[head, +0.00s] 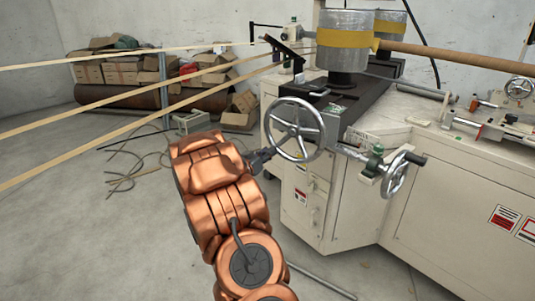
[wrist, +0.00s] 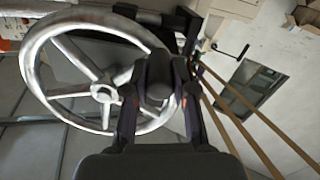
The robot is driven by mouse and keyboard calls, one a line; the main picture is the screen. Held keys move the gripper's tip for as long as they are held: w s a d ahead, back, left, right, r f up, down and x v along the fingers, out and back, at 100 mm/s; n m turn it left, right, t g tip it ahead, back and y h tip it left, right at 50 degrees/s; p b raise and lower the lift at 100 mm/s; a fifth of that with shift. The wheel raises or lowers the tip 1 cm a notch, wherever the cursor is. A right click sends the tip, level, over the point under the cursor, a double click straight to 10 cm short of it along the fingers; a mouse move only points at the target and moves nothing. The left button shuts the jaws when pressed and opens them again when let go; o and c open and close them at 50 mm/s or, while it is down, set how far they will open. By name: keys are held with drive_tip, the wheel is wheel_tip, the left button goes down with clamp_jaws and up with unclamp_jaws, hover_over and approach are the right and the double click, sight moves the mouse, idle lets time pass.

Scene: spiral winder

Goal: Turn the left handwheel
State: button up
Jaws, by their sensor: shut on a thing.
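The left handwheel (head: 297,130) is a silver spoked wheel on the front of the machine. It also fills the left of the wrist view (wrist: 104,93). My gripper (head: 266,155) is at the lower left of its rim. In the wrist view the two dark fingers of my gripper (wrist: 158,80) stand on either side of a dark rounded handle (wrist: 158,76) at the wheel's right edge, and they are closed on it. The fingers hide part of the rim there.
A smaller right handwheel (head: 395,177) with a dark handle stands close to the right. Long tan strips (head: 120,92) cross the left side. Boxes (head: 125,70) and dark cables (head: 125,165) lie at the back left. The grey floor (head: 80,235) at the left front is clear.

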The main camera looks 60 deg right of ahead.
clamp_jaws()
drive_tip(key=shift+d, duration=0.1)
